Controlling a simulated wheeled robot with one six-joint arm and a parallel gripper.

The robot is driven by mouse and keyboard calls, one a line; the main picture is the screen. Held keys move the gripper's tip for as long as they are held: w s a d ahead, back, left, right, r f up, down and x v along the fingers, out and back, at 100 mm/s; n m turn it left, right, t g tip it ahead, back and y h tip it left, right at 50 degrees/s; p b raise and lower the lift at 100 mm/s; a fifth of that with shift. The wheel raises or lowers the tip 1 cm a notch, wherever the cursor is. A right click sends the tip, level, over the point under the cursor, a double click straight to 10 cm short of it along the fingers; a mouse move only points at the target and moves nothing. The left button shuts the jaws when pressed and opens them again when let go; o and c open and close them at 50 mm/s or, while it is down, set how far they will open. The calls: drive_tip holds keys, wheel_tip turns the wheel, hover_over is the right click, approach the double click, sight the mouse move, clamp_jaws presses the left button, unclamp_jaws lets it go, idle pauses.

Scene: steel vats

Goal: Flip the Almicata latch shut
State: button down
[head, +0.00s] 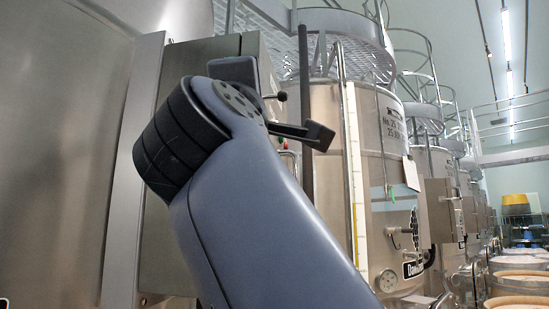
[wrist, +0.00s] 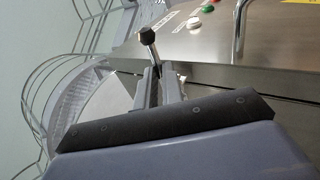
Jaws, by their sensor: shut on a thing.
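The latch shows in the wrist view as a short metal lever with a black ball knob (wrist: 147,35). It stands at the edge of a brushed steel control box (wrist: 215,55). My gripper (wrist: 158,74) has its two grey fingers closed around the lever's stem, below the knob. The knob sticks out beyond the fingertips. The foot of the lever is hidden between the fingers. In the head view the black knob (head: 281,96) shows beside the steel box (head: 208,50), just past my arm, which hides most of that box. I cannot read the name Almicata anywhere.
A large steel vat (head: 60,130) is close on the left. More vats (head: 385,150) with railings recede to the right.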

drive_tip(key=c, duration=1.8)
unclamp_jaws()
drive_tip(key=shift+f, duration=0.1)
drive_tip(key=b+v, duration=0.4)
drive_tip(key=v, duration=0.6)
drive_tip(key=shift+s+b, duration=0.35)
drive_tip(key=shift+w, duration=0.1)
drive_tip(key=p+x, duration=0.4)
drive_tip(key=x, duration=0.6)
drive_tip(key=shift+w+p, duration=0.3)
drive_tip(key=shift+p, duration=0.05)
drive_tip(key=shift+s, duration=0.1)
